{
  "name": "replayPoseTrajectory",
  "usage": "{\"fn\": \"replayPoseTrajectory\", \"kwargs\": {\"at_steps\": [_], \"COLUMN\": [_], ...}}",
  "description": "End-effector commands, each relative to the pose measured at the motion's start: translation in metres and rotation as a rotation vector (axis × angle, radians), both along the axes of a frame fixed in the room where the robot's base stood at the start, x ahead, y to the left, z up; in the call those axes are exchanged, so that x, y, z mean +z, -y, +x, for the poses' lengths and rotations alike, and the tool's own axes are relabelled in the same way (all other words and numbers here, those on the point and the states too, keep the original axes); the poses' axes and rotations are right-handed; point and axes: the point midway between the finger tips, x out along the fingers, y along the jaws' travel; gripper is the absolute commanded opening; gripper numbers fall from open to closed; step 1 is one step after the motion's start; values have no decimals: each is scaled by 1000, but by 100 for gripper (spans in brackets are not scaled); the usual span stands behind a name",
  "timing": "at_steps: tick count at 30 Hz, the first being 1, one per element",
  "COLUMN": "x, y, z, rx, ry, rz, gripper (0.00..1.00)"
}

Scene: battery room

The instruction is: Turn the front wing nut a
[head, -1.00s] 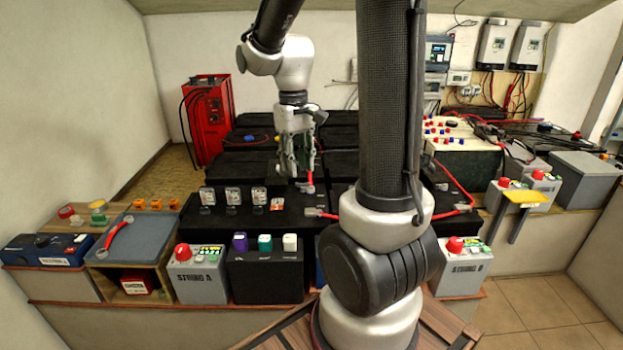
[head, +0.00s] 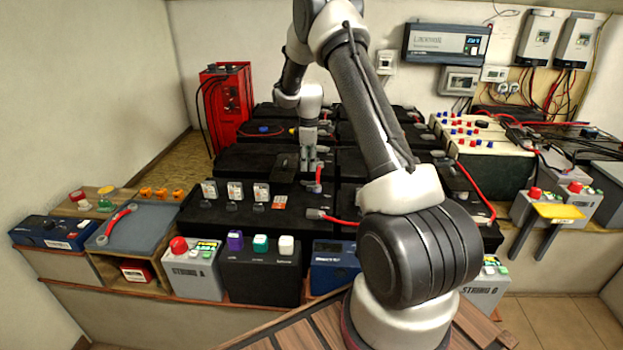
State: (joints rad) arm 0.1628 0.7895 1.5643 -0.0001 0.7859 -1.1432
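The wing nut is too small to make out for certain. A short red cable (head: 319,174) rises by a terminal at the back of the front black battery (head: 330,197). A grey cable lug (head: 315,214) with a red lead lies on the battery's top, nearer the front. My gripper (head: 308,168) points down over the black batteries, just left of and behind the short red cable. Its fingers look close together, but at this size I cannot tell whether they are open or touch anything.
Three clear-fronted units (head: 235,190) stand on the front battery, left of the cable lug. The STRING A box (head: 193,280) and a dark box with coloured caps (head: 262,279) line the front edge.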

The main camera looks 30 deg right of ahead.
Motion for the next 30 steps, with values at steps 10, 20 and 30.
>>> {"fn": "replayPoseTrajectory", "kwargs": {"at_steps": [10, 20, 30], "x": [-57, -70, -70], "y": [0, 0, 0], "z": [-1, -1, -1], "rx": [-2, -3, -4], "ry": [-4, -2, -2], "rz": [1, 0, 0], "gripper": [32, 32, 0]}}
